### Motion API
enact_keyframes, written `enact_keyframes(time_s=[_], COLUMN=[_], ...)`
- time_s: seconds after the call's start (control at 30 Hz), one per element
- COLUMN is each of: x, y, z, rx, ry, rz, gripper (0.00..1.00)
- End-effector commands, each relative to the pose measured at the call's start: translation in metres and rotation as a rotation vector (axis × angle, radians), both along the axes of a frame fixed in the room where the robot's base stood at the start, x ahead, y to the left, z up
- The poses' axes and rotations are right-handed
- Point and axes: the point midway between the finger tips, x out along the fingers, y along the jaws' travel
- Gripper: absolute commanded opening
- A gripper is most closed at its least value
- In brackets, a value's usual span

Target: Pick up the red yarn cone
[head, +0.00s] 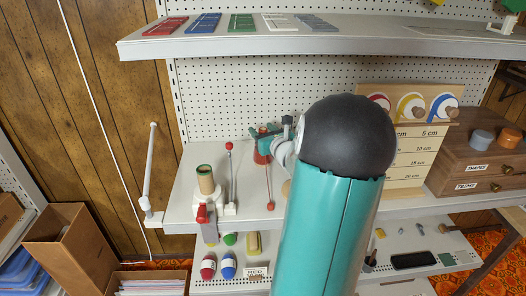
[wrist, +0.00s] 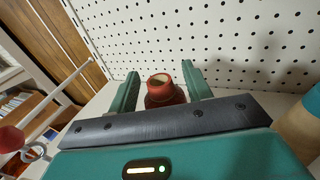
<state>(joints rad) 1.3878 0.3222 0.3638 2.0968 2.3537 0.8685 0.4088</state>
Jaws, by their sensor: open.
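The red yarn cone (wrist: 161,88) stands on the white shelf near the pegboard. In the wrist view it is between the two teal fingers of my gripper (wrist: 158,86), with its tan hollow top facing up. I cannot tell whether either finger touches it. The lower part of the cone is hidden behind the dark bar of my gripper. In the head view the red cone (head: 262,152) shows partly behind my gripper (head: 268,140). My gripper is open around the cone.
The pegboard (head: 230,110) rises close behind. A wooden ribbon rack (head: 405,165) stands to the right, and an upper shelf (head: 330,42) overhangs.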

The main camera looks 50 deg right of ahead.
Motion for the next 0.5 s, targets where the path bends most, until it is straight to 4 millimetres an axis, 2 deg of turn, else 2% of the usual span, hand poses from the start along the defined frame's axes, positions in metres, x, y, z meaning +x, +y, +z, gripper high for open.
enact_keyframes(time_s=[0.1, 0.33, 0.5], x=[-0.0002, -0.0004, -0.0003], y=[0.0003, 0.0004, 0.0004], z=[0.0002, 0.0002, 0.0004], rx=[0.0, 0.0, 0.0], ry=[0.0, 0.0, -0.001], rz=[0.0, 0.0, 0.0], gripper=[0.47, 0.02, 0.0])
